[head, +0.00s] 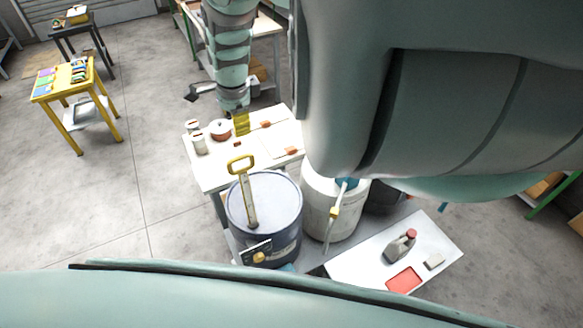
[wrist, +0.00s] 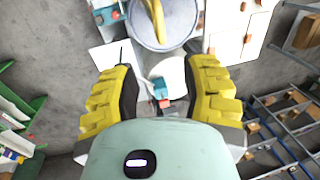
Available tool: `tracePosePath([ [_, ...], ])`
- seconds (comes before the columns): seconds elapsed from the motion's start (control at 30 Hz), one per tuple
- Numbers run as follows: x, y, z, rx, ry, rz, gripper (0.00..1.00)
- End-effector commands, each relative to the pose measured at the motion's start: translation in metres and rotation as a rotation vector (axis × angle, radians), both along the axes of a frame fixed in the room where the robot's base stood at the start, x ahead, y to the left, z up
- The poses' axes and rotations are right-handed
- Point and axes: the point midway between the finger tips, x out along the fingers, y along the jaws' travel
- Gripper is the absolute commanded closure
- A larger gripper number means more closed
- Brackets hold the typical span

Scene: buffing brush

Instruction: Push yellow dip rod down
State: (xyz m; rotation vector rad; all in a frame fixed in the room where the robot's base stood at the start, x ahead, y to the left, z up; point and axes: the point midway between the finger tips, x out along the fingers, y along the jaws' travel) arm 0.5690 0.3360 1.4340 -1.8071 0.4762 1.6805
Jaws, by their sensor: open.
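The yellow dip rod (head: 246,195) stands up out of the lid of a blue-grey drum (head: 278,225), with a loop handle at its top. In the head view it leans slightly left. My gripper (head: 241,123) is above and behind the rod, apart from it, over the white table. In the wrist view my gripper (wrist: 163,68) has its two yellow fingers spread wide with nothing held. The dip rod (wrist: 157,18) shows there at the top edge, over the drum lid (wrist: 177,30), beyond the fingertips. Its upper end is cut off there.
A white drum (head: 318,222) with a thin rod stands right of the blue-grey drum. The white table (head: 215,180) behind holds cups and a reddish pot (head: 220,129). A white board (head: 440,250) with a grey jug lies front right. Open floor is at left.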

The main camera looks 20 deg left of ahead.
Motion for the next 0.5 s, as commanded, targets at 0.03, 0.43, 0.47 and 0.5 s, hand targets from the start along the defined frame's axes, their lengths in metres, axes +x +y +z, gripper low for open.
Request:
tracePosePath([
  [0.03,-0.001,0.002,-0.012,0.000,0.000,0.004,0.55],
  [0.43,0.005,0.009,-0.060,0.002,0.001,0.005,0.55],
  [0.47,0.006,0.010,-0.063,0.001,0.000,0.005,0.55],
  [0.5,0.006,0.011,-0.068,0.003,0.000,0.006,0.55],
])
